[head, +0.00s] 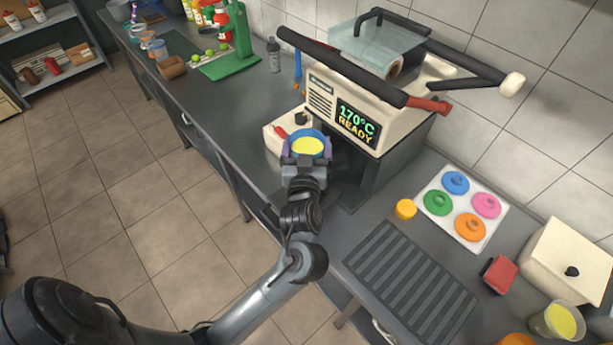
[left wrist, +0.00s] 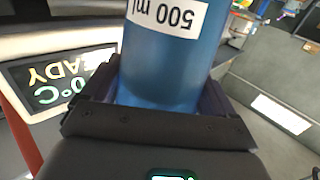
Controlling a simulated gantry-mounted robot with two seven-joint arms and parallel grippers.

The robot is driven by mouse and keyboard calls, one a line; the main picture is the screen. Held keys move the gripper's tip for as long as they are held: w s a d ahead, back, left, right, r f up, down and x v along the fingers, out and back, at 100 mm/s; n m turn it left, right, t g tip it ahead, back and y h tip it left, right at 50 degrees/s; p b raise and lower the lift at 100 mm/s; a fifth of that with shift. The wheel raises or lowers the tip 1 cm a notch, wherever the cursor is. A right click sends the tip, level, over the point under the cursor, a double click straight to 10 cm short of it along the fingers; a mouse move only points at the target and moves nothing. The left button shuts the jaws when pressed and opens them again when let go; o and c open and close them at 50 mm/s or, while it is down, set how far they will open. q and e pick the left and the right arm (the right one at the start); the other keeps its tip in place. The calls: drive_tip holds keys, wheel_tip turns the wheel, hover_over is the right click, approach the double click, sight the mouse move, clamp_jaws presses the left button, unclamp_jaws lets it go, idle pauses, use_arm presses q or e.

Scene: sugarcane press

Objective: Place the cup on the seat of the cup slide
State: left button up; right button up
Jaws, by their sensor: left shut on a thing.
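The blue cup (head: 295,135) with yellow contents is in my left gripper (head: 307,153), held upright in front of the sealing machine. In the left wrist view the cup (left wrist: 165,65) fills the space between the jaws of the left gripper (left wrist: 165,98), and a white "500 ml" label shows on it. The jaws are shut on its sides. A pale block with a red part (head: 274,139) shows just left of the cup at the machine's front; I cannot tell whether it is part of the cup slide. The slide's seat is hidden behind the cup and gripper. My right gripper is not in view.
The cream sealing machine (head: 321,98) reads "170°C READY"; dark bars extend over it. Right of it are a tray of coloured lids (head: 463,207), a yellow piece (head: 405,209) and a ribbed mat (head: 411,284). A green press (head: 238,45) stands farther back.

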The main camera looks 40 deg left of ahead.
use_arm(q)
wheel_tip(320, 180, down, 5)
drive_tip(key=shift+r+b, duration=0.15)
drive_tip(key=shift+b, duration=0.45)
drive_tip(key=shift+f+b, duration=0.6)
drive_tip(key=shift+f, duration=1.7)
drive_tip(key=shift+f, duration=0.1)
drive_tip(key=o, duration=1.1)
drive_tip(key=shift+f, duration=0.1)
